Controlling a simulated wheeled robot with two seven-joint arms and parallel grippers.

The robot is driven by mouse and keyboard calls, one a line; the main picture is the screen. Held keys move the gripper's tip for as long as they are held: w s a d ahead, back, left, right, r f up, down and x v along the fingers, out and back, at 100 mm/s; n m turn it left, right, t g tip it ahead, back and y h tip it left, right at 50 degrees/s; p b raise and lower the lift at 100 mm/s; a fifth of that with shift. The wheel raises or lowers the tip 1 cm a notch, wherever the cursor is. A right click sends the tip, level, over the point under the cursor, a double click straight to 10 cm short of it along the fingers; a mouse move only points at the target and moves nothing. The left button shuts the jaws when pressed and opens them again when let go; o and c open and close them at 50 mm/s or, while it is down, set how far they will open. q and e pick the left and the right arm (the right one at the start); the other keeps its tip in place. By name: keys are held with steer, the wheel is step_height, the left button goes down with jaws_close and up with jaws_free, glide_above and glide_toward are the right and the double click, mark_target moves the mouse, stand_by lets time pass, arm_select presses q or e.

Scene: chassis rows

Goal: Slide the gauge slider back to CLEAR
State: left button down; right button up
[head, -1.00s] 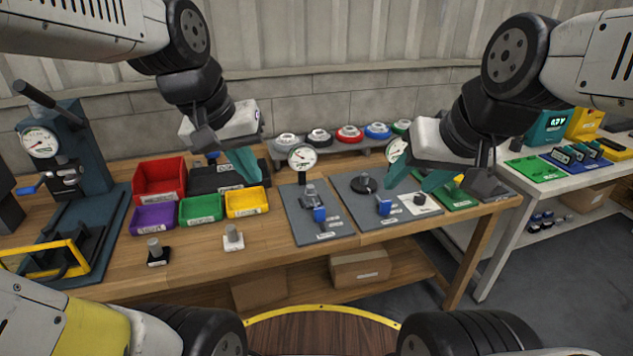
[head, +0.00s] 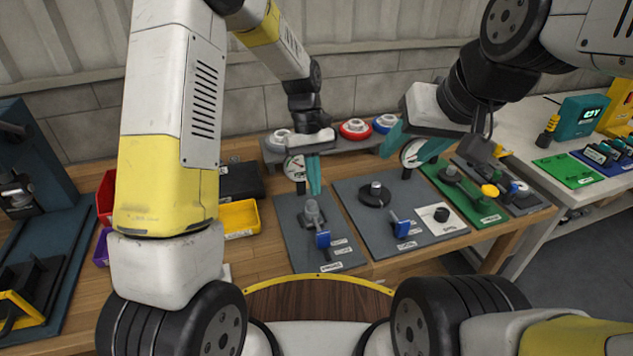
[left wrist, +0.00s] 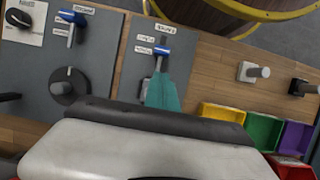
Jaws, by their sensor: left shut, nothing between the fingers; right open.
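The left dark grey panel (head: 290,235) carries a round dial gauge (head: 295,167), a grey metal fitting (head: 313,213) and a blue-tipped lever or slider (head: 322,239) with small white labels beside it, too small to read surely. I cannot tell which part is the gauge slider. My left gripper (head: 314,188) is shut and empty, pointing down above the back of this panel. In the left wrist view its teal fingers (left wrist: 163,95) lie close to the blue piece (left wrist: 161,50); contact is unclear. My right gripper (head: 415,148) is open and empty above the second panel's back edge.
The second grey panel (head: 355,235) holds a black knob (head: 375,193) and a blue lever (head: 402,228). A green panel (head: 475,212) lies to its right. A yellow bin (head: 239,217) stands left. Coloured round pieces sit on a back rack (head: 273,156).

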mark_target(319, 229)
arm_select(q)
steer(key=x, duration=0.9)
steer(key=shift+s+f, duration=0.15)
steer(key=shift+f, duration=0.1)
